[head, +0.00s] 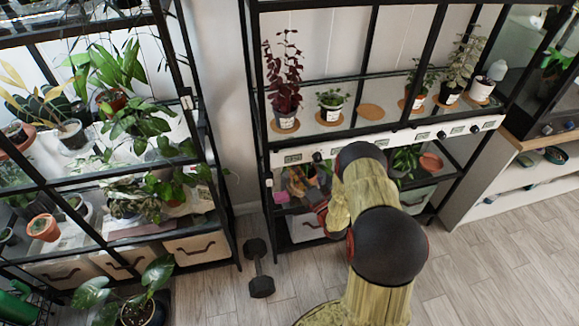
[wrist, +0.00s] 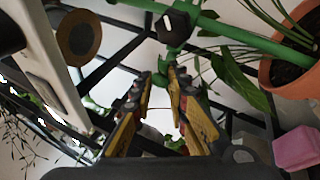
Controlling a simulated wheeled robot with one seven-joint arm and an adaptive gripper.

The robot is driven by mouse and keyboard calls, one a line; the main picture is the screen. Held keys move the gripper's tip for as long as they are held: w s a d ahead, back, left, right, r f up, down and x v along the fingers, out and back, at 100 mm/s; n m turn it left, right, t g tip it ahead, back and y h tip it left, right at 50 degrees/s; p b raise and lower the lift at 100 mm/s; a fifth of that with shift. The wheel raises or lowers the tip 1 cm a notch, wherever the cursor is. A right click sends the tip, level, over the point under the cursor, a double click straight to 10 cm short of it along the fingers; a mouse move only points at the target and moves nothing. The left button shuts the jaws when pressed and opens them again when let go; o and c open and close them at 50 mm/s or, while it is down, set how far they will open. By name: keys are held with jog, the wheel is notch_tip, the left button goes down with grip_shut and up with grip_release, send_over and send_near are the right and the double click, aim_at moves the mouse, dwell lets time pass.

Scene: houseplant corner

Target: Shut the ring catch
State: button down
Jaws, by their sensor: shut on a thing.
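In the wrist view, a green catch (wrist: 174,64) hangs below a green rod (wrist: 225,30), beside a dark many-sided piece (wrist: 178,33). My gripper (wrist: 161,78) has its two yellow-and-black fingers closed in on the catch's lower part, one on each side. Whether the ring's ends meet cannot be made out. In the head view, my arm reaches to the middle shelf unit and hides most of the place where the gripper works; the catch cannot be told there.
In the wrist view, a terracotta pot (wrist: 290,75) is close on the right, with a pink block (wrist: 296,148) below it. A white shelf edge (wrist: 48,55) is on the left. In the head view, a dumbbell (head: 259,268) lies on the floor, and potted plants fill the shelves.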

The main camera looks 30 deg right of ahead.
jog(key=shift+s+d+n+g+y, duration=0.2)
jog(key=shift+n+y, duration=0.35)
jog(key=shift+y, duration=0.45)
jog(key=shift+s+d+n+g+y, duration=0.1)
jog(key=shift+d+n+g+y, duration=0.2)
jog(key=shift+n+y, duration=0.5)
jog(key=shift+s+d+n+g+y, duration=0.1)
jog(key=shift+d+n+g+y, duration=0.2)
jog(key=shift+y, duration=0.9)
jog(key=c, duration=1.7)
grip_release()
jog(key=shift+c, duration=0.2)
jog(key=shift+s, duration=0.1)
jog(key=v, duration=1.1)
jog(key=shift+s+d+f, duration=0.2)
jog(key=shift+s+d, duration=0.05)
